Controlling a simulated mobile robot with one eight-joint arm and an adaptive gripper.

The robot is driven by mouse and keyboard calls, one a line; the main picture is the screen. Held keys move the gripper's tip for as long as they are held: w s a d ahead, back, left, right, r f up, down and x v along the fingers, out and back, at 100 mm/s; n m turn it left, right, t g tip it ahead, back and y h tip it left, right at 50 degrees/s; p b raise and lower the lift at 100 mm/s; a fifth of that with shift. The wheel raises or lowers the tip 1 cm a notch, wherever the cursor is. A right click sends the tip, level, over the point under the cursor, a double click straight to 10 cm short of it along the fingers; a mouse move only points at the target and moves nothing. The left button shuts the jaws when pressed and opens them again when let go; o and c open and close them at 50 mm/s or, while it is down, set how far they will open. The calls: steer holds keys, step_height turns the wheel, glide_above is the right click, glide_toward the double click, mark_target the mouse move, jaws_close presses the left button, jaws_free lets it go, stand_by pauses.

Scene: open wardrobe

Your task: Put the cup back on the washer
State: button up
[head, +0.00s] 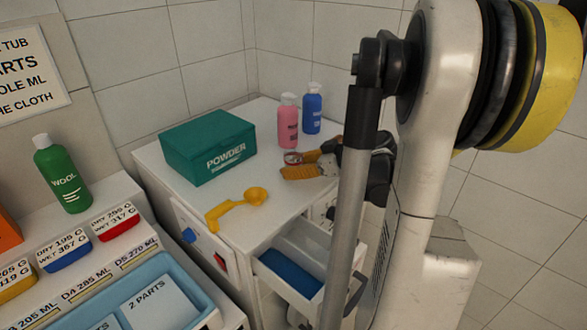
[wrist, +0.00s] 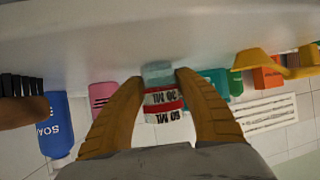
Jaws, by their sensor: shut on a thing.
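The washer (head: 185,178) is a white machine with a flat top. My gripper (head: 295,164) is low over the right part of that top, in front of the pink bottle. The cup (head: 292,157) is small, with a red and white band, and sits between the fingers. In the wrist view, which looks upside down, the two orange-brown fingers (wrist: 155,95) are shut on the cup (wrist: 163,98). Its band ends in "ML", and its pale blue-grey end is close to the white top. I cannot tell whether it touches.
A green powder box (head: 208,147), a pink bottle (head: 288,122), a blue bottle (head: 312,110) and a yellow scoop (head: 238,203) stand or lie on the washer. An open drawer (head: 290,272) juts out in front. A blue tub (head: 140,300) is at lower left. Bare top lies around the scoop.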

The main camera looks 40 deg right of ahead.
steer(key=shift+f, duration=0.15)
steer(key=o, duration=1.2)
